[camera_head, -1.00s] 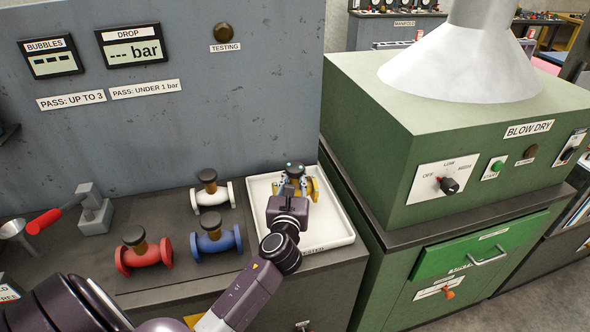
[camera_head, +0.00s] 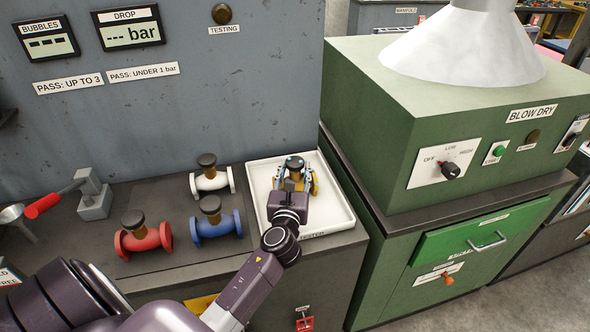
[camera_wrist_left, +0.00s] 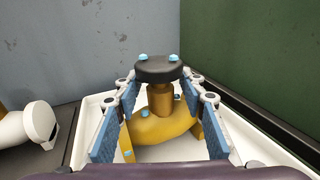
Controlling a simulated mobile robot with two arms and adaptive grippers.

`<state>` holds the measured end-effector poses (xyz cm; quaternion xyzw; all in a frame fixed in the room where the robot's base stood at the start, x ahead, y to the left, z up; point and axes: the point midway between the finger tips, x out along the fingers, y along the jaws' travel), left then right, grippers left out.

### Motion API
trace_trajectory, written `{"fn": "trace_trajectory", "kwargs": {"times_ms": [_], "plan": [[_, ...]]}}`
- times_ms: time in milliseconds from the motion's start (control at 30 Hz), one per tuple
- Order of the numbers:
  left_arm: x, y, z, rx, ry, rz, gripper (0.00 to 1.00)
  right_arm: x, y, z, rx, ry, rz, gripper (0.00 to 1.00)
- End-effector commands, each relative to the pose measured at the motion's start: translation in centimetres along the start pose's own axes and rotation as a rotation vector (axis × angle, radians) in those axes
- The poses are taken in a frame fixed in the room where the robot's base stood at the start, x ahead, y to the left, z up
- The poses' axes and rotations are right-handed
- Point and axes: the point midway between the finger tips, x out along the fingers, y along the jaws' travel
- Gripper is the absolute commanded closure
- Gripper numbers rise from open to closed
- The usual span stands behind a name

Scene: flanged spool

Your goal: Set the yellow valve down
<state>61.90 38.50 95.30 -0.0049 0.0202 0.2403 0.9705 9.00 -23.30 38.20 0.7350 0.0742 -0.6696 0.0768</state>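The yellow valve (camera_head: 314,184), with a dark cap on top, stands upright in the white tray (camera_head: 335,222). In the left wrist view the valve (camera_wrist_left: 160,128) shows its round black cap, brass neck and curved yellow body, with the tray's floor around it. My left gripper (camera_head: 293,174) is over the valve. Its blue-padded fingers (camera_wrist_left: 159,110) stand on both sides of the neck, with gaps to it, and look open. The gripper hides part of the valve in the head view. My right gripper is not in view.
A white valve (camera_head: 211,181), a blue valve (camera_head: 216,223) and a red valve (camera_head: 143,237) stand on the bench left of the tray. A red-handled clamp (camera_head: 93,195) is further left. The green blow-dry cabinet (camera_head: 385,150) rises right of the tray; the grey panel is behind.

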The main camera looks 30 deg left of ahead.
Motion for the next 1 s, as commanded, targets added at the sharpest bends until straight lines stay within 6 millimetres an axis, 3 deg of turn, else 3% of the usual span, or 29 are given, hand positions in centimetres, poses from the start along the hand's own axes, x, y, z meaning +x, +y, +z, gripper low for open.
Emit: {"fn": "trace_trajectory", "kwargs": {"times_ms": [233, 700, 1000], "plan": [[-0.8, 0.0, 0.1, 0.000, 0.001, -0.001, 0.62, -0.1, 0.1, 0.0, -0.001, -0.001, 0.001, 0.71], [-9.9, 0.0, 0.0, -0.001, 0.002, -0.001, 0.62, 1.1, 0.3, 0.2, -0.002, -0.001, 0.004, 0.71], [-12.0, 0.0, 0.2, 0.000, 0.000, 0.001, 0.62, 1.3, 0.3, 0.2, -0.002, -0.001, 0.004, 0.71]]}}
